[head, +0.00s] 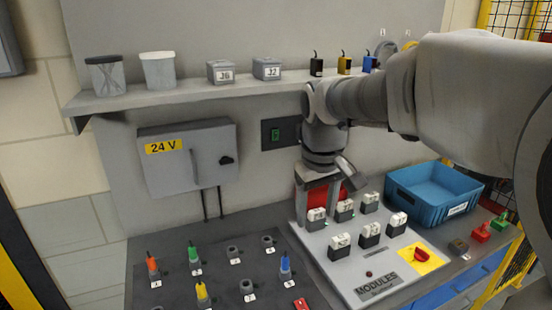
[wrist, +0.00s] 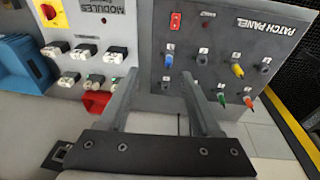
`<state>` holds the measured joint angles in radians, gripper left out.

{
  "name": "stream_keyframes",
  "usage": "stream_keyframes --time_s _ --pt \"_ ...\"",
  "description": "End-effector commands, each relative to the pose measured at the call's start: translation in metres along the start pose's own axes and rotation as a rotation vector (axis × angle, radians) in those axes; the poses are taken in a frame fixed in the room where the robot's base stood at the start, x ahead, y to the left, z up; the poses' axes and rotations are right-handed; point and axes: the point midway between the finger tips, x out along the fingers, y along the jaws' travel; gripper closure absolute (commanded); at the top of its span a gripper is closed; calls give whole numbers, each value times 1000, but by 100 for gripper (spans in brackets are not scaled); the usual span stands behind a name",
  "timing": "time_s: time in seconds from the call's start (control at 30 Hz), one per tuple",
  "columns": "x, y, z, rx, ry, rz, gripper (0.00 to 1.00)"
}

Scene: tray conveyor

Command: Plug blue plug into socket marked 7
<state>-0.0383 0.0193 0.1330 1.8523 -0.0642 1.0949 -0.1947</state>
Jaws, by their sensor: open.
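The blue plug (head: 285,266) stands upright in a socket at the right of the patch panel's front row. It also shows in the wrist view (wrist: 169,58). The empty socket beside it (head: 247,287) is in the same row and also shows in the wrist view (wrist: 202,58); the small labels are too blurred for me to read a 7 surely. My gripper (head: 316,218) is open and empty, pointing down near the modules board's left edge, apart from the blue plug. In the wrist view its two fingers (wrist: 158,78) spread wide with nothing between them.
Orange (head: 152,269), green (head: 194,258) and yellow (head: 202,295) plugs stand in the patch panel. The modules board (head: 378,291) with several blocks lies to the right, a blue bin (head: 425,202) behind it. A shelf (head: 190,93) with jars, boxes and small coloured items is above.

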Motion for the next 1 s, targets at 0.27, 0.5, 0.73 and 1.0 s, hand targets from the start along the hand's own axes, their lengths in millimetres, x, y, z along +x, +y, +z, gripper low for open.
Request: stream_keyframes --time_s 0.27,0.5,0.73,1.0 --pt "56 -9 -65 -133 -100 -64 35" --pt "88 -16 -92 -192 -144 -101 35" --pt "104 -18 -94 -203 -152 -109 35" --pt "150 -22 -86 -203 -155 -109 35"
